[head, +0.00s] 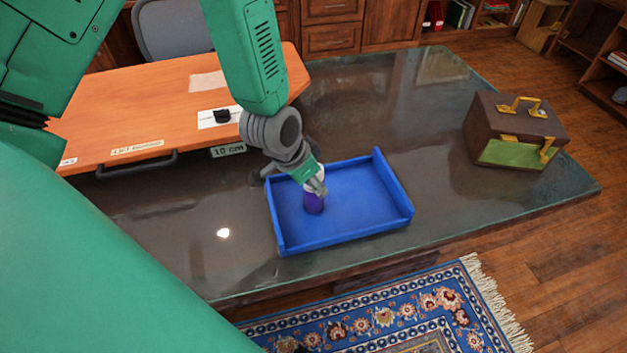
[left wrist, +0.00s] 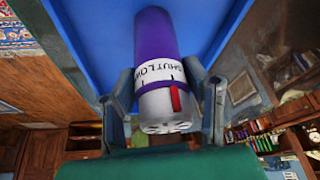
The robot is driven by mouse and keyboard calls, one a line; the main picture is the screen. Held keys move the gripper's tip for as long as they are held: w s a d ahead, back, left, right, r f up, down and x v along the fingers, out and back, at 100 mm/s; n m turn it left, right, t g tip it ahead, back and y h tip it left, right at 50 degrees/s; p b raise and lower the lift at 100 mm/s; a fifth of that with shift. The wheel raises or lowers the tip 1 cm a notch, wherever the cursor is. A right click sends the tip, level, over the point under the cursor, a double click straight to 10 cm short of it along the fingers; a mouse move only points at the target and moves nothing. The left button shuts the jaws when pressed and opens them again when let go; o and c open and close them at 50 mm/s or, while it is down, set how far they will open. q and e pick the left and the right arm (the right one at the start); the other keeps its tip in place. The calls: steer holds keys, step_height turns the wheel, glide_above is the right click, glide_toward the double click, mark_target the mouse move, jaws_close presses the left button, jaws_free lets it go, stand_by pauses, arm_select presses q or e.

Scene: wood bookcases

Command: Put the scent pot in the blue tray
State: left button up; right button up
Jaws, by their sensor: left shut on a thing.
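The scent pot (head: 314,204) is purple with a white end. The tray has raised walls and also fills the background behind the pot in the left wrist view (left wrist: 90,50). I cannot tell whether the pot's purple end touches the tray floor. My right gripper is not in view.
The tray stands on a dark glossy table (head: 370,100). A brown case (head: 515,130) stands at the right. A patterned rug (head: 400,315) lies in front.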

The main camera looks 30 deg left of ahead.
arm_select(q)
steer(key=shift+s, duration=0.1)
steer(key=o, duration=1.3)
steer(key=p+v, duration=0.1)
steer(key=v, duration=1.1)
steer(key=shift+r, duration=0.1)
